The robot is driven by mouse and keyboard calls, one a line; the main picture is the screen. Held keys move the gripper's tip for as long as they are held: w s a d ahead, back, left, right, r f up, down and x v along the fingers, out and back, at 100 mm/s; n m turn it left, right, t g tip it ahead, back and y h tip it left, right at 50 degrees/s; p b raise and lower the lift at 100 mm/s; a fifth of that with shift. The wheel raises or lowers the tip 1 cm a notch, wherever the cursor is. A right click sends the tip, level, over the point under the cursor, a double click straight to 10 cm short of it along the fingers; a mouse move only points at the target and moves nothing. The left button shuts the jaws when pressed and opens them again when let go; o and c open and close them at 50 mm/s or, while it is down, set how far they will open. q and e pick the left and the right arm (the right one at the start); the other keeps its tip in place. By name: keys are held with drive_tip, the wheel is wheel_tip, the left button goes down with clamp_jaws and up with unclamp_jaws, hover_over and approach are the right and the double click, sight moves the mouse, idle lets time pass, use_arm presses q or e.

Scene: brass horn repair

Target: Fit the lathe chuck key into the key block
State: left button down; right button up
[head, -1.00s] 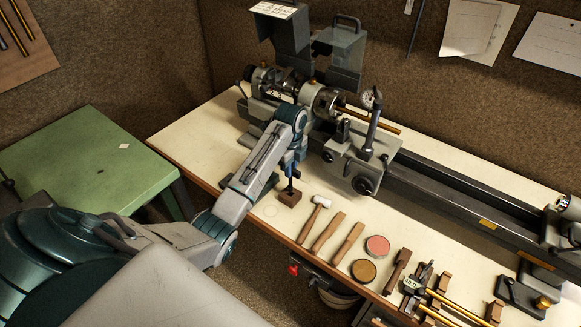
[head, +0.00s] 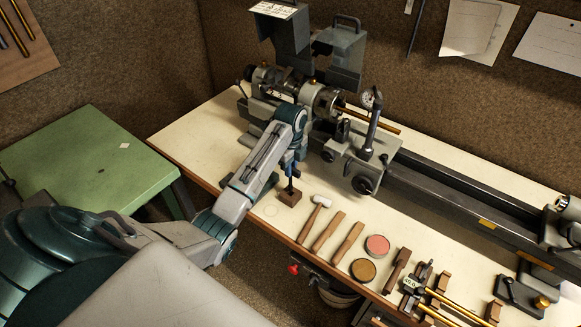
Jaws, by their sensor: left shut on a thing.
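The key block (head: 289,198) is a small brown block on the cream bench top, near the front edge and below the lathe's headstock. The lathe chuck key (head: 290,184) is a thin dark upright rod over the block. Its lower end meets the block's top in the picture; I cannot tell how deep it sits. My left gripper (head: 293,168) is shut on the key's upper part from above, and my wrist partly hides it. My right gripper is not in view.
The lathe (head: 365,165) runs along the back of the bench. A hammer (head: 314,217), wooden tools (head: 346,243), a pink tin (head: 377,246) and a brown tin (head: 363,270) lie right of the block. A green table (head: 85,165) stands at left. The bench left of the block is clear.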

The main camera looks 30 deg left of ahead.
use_arm(q)
drive_tip(key=shift+f, duration=0.3)
drive_tip(key=shift+f, duration=0.4)
drive_tip(key=shift+f+b, duration=0.4)
drive_tip(key=shift+f, duration=0.2)
drive_tip(key=shift+f+b, duration=0.3)
drive_tip(key=shift+f, duration=0.7)
drive_tip(key=c, duration=1.3)
unclamp_jaws()
